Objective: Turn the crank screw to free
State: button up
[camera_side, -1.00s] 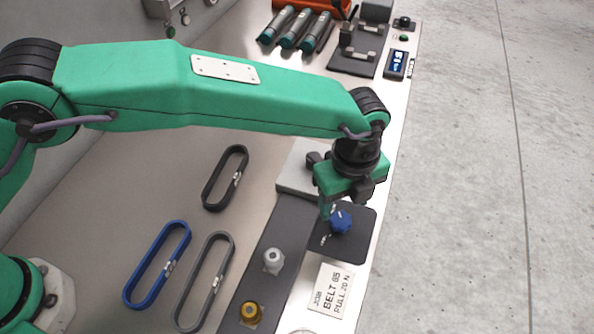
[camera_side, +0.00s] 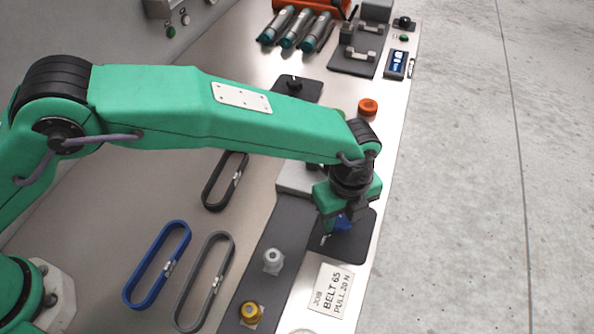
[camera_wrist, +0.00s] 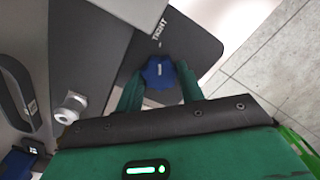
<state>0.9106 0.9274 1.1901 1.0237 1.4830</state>
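The crank screw shows as a blue lobed knob (camera_side: 343,223) on a dark plate (camera_side: 357,243) near the bench's right edge. In the wrist view the knob (camera_wrist: 158,72) has a white mark pointing roughly toward the printed word TIGHT. My gripper (camera_side: 338,220) is low over the knob and hides much of it in the side view. In the wrist view my gripper (camera_wrist: 159,84) has its two green fingers apart, one on each side of the knob. I cannot tell whether they touch it.
A grey knob (camera_side: 273,261) and a yellow knob (camera_side: 250,313) stand left of the plate. A job card (camera_side: 331,289) reads BELT 65, PULL 20 N. Black, blue (camera_side: 157,265) and grey belts lie further left. An orange button (camera_side: 368,107) stands beyond my arm.

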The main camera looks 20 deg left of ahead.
jog(key=shift+c, duration=1)
jog(key=shift+n, duration=0.3)
jog(key=n, duration=1.7)
jog(key=shift+n, duration=0.4)
jog(key=n, duration=0.5)
jog(key=shift+n, duration=0.3)
